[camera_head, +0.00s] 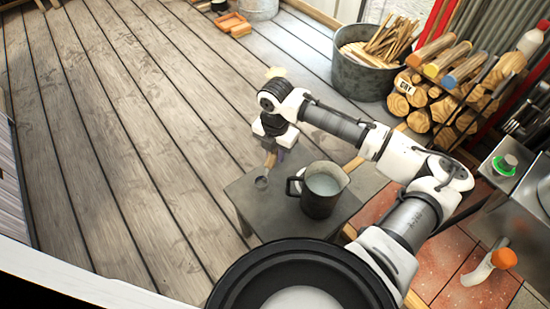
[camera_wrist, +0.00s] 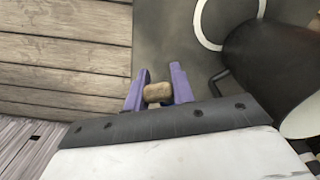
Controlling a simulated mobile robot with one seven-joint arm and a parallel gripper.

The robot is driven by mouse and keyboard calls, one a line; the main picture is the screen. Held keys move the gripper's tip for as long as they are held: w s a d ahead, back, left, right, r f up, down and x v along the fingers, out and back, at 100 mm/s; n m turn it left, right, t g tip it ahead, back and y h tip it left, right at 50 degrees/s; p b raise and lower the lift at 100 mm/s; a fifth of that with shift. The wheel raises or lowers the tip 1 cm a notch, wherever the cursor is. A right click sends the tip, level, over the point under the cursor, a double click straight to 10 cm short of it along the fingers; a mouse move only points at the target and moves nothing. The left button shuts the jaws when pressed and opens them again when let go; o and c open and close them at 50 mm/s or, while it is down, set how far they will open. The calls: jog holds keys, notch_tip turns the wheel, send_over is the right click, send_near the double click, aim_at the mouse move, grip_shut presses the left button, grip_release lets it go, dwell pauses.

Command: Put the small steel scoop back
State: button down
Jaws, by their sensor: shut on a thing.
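My gripper (camera_head: 275,157) is shut on the small scoop. It is above the far left part of a low dark grey table (camera_head: 245,205). In the wrist view, the purple fingers of my gripper (camera_wrist: 158,90) stand on either side of the scoop's tan, wood-like handle end (camera_wrist: 157,92). A white ring (camera_wrist: 201,32) shows on the table in the wrist view, partly cut off by the frame.
A dark pitcher (camera_head: 318,203) with pale contents stands on the table, close right of the scoop. A metal tub of kindling (camera_head: 362,76) and stacked logs (camera_head: 430,105) stand behind. A steel stove-like unit (camera_head: 515,185) is at right. The plank floor at left is clear.

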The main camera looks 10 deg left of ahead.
jog(key=shift+f, duration=1.5)
jog(key=shift+f, duration=0.1)
jog(key=c, duration=1.2)
grip_release()
jog(key=shift+f, duration=0.1)
notch_tip(320, 180, up, 12)
jog(key=shift+w+r+p, duration=0.1)
jog(key=shift+r+p, duration=0.1)
jog(key=shift+p, duration=0.65)
